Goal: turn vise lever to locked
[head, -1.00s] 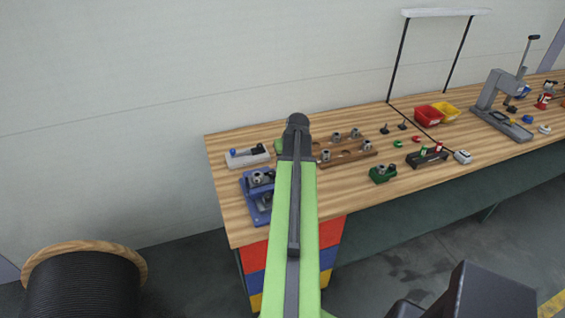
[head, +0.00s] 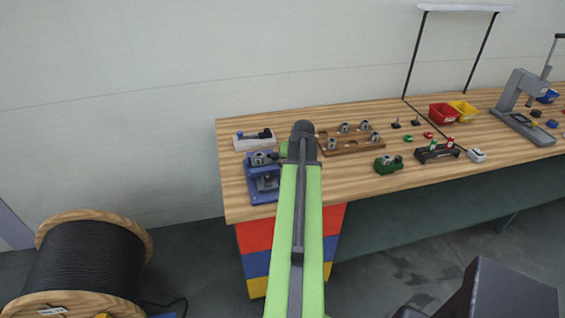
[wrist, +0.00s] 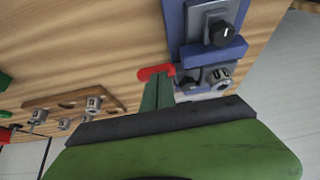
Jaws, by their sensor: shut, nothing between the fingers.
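The blue vise (head: 258,190) stands near the left end of the wooden bench, left of my arm. In the wrist view the vise (wrist: 174,22) is at upper right, with a grey plate, a black knob and a metal cylinder. A red bar (wrist: 150,73), seemingly the vise lever, sticks out left of the vise. My gripper (wrist: 157,84) is shut and empty, its green fingers ending at or just short of the red bar; contact cannot be told. In the head view my arm hides the fingertips and the bar.
A wooden holder (head: 352,148) with several metal cylinders is right of my arm. A light block with a blue-handled part (head: 252,143) sits behind the vise. A green fixture (head: 386,167) and red bin (head: 443,113) are farther right. A cable reel (head: 85,265) stands on the floor left.

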